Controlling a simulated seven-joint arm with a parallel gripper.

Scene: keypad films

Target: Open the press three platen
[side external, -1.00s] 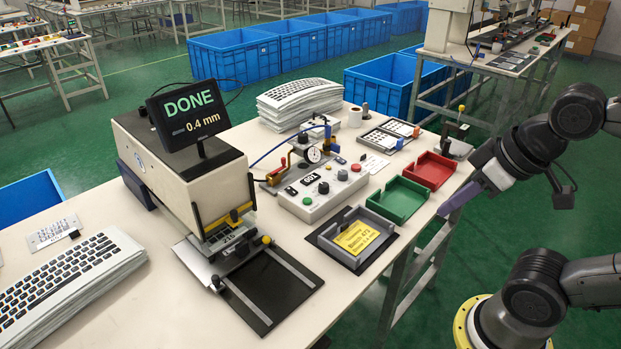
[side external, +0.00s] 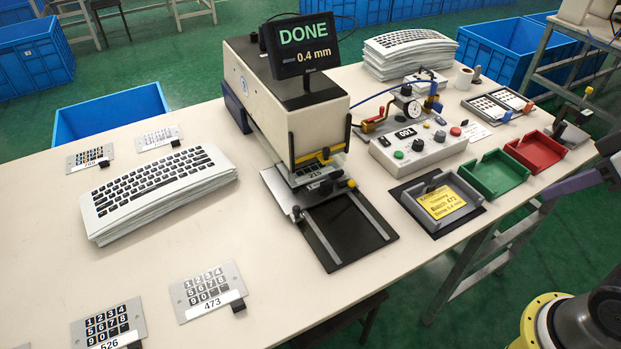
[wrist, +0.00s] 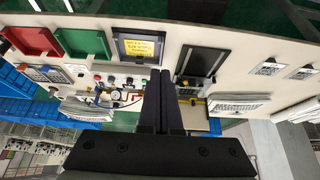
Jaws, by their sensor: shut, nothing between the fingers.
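A cream press (side external: 290,110) stands on the bench with a dark screen (side external: 307,46) on top reading "DONE 0.4 mm". At its front is a clear plate over a keypad sheet marked 215, with a yellow piece (side external: 323,157) above and a black slide bed (side external: 347,228) in front. A smaller dial gauge (side external: 407,90) fixture with blue and red clamps stands behind the 001 control box. I cannot tell from any label which one is press three. My gripper (wrist: 160,75) is shut and empty, pointing over the bench; its purple finger (side external: 575,183) shows at the right edge, apart from the press.
The control box (side external: 418,143), a yellow batch card (side external: 441,202) in a grey holder, a green tray (side external: 494,175) and a red tray (side external: 536,151) lie between my gripper and the press. Keyboard sheets (side external: 155,190) and loose keypad plates (side external: 207,290) lie left. The front bench edge is clear.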

